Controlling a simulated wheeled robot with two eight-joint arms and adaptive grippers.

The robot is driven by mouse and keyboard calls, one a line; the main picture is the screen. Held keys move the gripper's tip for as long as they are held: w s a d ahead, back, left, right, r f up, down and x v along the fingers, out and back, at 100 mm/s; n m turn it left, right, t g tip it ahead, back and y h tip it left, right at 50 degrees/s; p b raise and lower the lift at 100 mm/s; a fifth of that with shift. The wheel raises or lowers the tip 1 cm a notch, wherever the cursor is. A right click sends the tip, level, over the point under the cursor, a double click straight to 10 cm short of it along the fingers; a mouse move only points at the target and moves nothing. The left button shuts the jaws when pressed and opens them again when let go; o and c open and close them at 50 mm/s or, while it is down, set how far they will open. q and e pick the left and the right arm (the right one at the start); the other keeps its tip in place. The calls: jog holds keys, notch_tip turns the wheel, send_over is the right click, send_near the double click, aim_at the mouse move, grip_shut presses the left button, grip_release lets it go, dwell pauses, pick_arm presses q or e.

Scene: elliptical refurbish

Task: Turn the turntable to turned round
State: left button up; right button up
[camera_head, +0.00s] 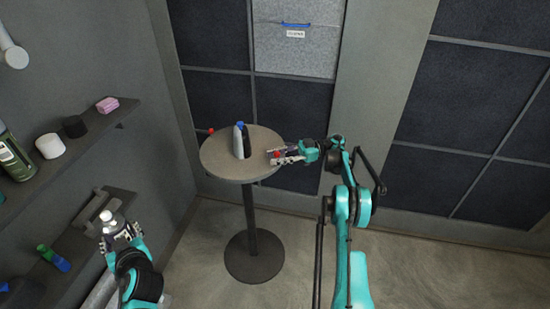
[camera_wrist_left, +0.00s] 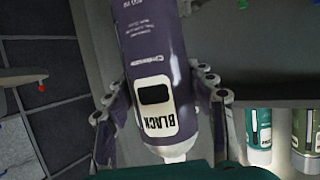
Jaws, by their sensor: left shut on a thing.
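The round grey turntable (camera_head: 215,154) stands on a dark pole. Two bottles stand near its middle, a pale one with a blue cap (camera_head: 238,141) and a black one (camera_head: 247,141). A red knob (camera_head: 211,131) shows at its left rim and another red knob (camera_head: 276,153) at its right rim. My right gripper (camera_head: 273,156) is at the right rim, its fingers around or beside the red knob; its grip is unclear. My left gripper (camera_head: 113,233) is shut on a purple-grey bottle (camera_wrist_left: 150,50) labelled BLACK, apart from the turntable at lower left.
Wall shelves (camera_head: 75,142) on the left hold a pink block (camera_head: 107,105), a black jar (camera_head: 74,126), a white jar (camera_head: 50,146) and a green can (camera_head: 14,157). A lower shelf holds a green-blue bottle (camera_head: 53,257). Dark wall panels stand behind; floor at right is clear.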

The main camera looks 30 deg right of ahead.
jog(key=shift+r, duration=0.1)
notch_tip(320, 180, up, 10)
jog(key=shift+f, duration=0.1)
dwell(0.5)
